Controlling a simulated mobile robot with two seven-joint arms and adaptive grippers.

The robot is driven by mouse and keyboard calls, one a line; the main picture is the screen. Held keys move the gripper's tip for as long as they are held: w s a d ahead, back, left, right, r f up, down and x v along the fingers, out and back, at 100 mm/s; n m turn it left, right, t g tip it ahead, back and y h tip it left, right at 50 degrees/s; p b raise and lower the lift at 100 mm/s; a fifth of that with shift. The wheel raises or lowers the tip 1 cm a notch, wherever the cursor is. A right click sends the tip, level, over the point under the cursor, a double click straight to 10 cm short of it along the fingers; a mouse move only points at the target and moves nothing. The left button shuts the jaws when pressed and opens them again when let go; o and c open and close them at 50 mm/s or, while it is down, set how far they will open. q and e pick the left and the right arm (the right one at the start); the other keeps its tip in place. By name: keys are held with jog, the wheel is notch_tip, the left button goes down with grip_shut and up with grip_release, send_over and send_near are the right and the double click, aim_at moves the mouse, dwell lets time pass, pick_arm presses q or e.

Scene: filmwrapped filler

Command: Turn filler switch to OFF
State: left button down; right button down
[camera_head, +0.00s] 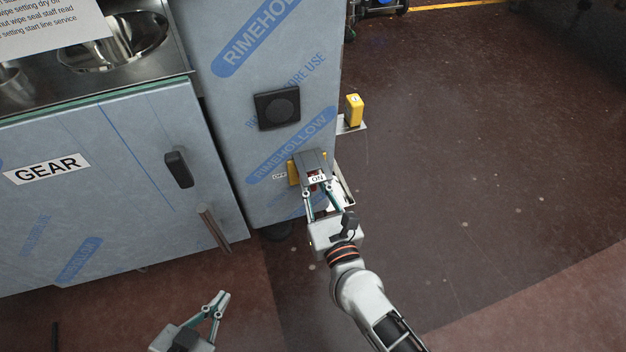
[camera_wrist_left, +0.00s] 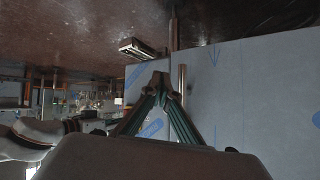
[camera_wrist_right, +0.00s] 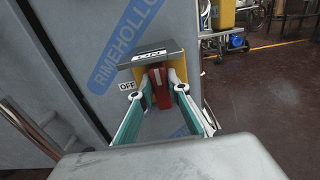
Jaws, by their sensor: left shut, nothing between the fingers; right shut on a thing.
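The filler switch is a red handle (camera_wrist_right: 158,88) on a yellow plate (camera_head: 292,172), under a grey hood (camera_head: 311,160) that bears an ON label (camera_head: 317,178). An OFF label (camera_wrist_right: 127,86) sits on the filmed panel to its left. My right gripper (camera_wrist_right: 161,92) is shut on the red handle, one finger on each side; in the head view the right gripper (camera_head: 318,205) partly hides it. My left gripper (camera_head: 219,300) is shut and empty, low in front of the cabinet; its fingertips meet in the left wrist view (camera_wrist_left: 161,80).
The filmed filler column (camera_head: 230,130) carries a black square knob plate (camera_head: 277,107). A yellow box (camera_head: 354,110) stands on a small ledge at its right. The GEAR cabinet (camera_head: 110,190) with two handles is at the left. The floor (camera_head: 470,180) at right is clear.

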pick_arm(q)
jog(key=shift+r, duration=0.1)
pick_arm(e)
jog(key=shift+r+n+p, duration=0.15)
jog(key=shift+n+p, duration=0.15)
jog(key=shift+n, duration=0.2)
jog(key=shift+a+r+n+p, duration=0.15)
jog(key=shift+n+p, duration=0.45)
jog(key=shift+n, duration=0.5)
jog(key=n+p, duration=0.1)
jog(key=n, duration=0.2)
jog(key=shift+a+n+p, duration=0.15)
jog(key=shift+n+p, duration=0.15)
jog(key=shift+p, duration=0.05)
pick_arm(q)
jog(key=p, duration=0.2)
jog(key=a+r+p, duration=0.1)
jog(key=p, duration=0.1)
jog(key=shift+s+a+r+y, duration=0.25)
jog(key=shift+s+y, duration=0.05)
jog(key=shift+s, duration=0.1)
pick_arm(e)
jog(key=n, duration=0.3)
jog(key=f+n, duration=0.1)
jog(key=n, duration=0.7)
jog(key=shift+s+a+f, duration=0.15)
jog(key=shift+a+f, duration=0.1)
jog(key=shift+f, duration=0.05)
